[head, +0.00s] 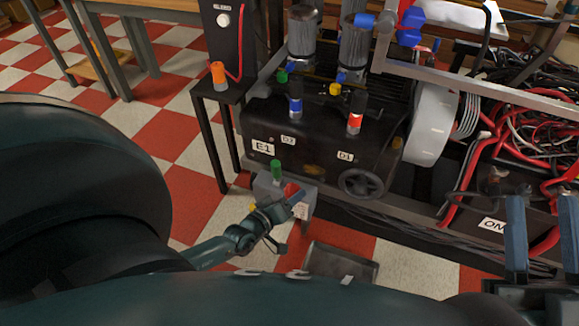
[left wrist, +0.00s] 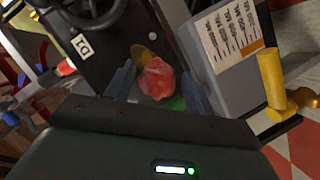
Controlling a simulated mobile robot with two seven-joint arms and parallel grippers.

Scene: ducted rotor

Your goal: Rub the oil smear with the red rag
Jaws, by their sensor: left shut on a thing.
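The red rag (head: 291,188) is a small crumpled piece between the fingers of my left gripper (head: 293,201). In the left wrist view the rag (left wrist: 158,78) bulges out between the two fingertips, and the gripper is shut on it. An amber-brown patch, which looks like the oil smear (head: 312,170), is low on the front of the black machine. It also shows just beyond the rag in the left wrist view (left wrist: 141,53), partly hidden; I cannot tell whether they touch. My right gripper (head: 542,235) is at the right edge, with its fingers apart and empty.
A grey box (head: 307,208) with a green knob (head: 276,170) stands by the left gripper. A black handwheel (head: 362,184) is right of the smear. A shallow metal tray (head: 340,268) lies on the checkered floor. Red and black cables (head: 520,130) crowd the right side.

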